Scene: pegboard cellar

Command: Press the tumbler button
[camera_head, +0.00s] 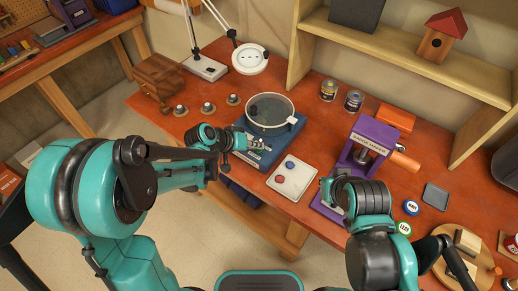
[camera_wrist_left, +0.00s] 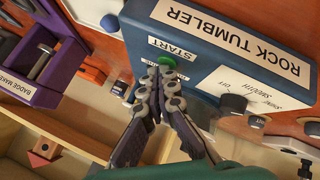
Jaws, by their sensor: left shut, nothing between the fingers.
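The rock tumbler has a clear round drum (camera_head: 270,112) on a blue base (camera_head: 252,157), on the wooden bench. In the left wrist view its blue front panel (camera_wrist_left: 210,50) fills the upper part, with a START label and a green button (camera_wrist_left: 167,61) beside it. My left gripper (camera_wrist_left: 163,76) is shut and empty. Its fingertips are right at the green button and partly cover it; I cannot tell whether they touch. In the head view the left gripper (camera_head: 260,144) is at the front of the tumbler base. My right arm shows at the lower right, but I cannot make out its fingers.
A purple badge maker (camera_head: 368,145) stands farther right. A magnifier lamp (camera_head: 249,59) and tins (camera_head: 328,90) stand behind.

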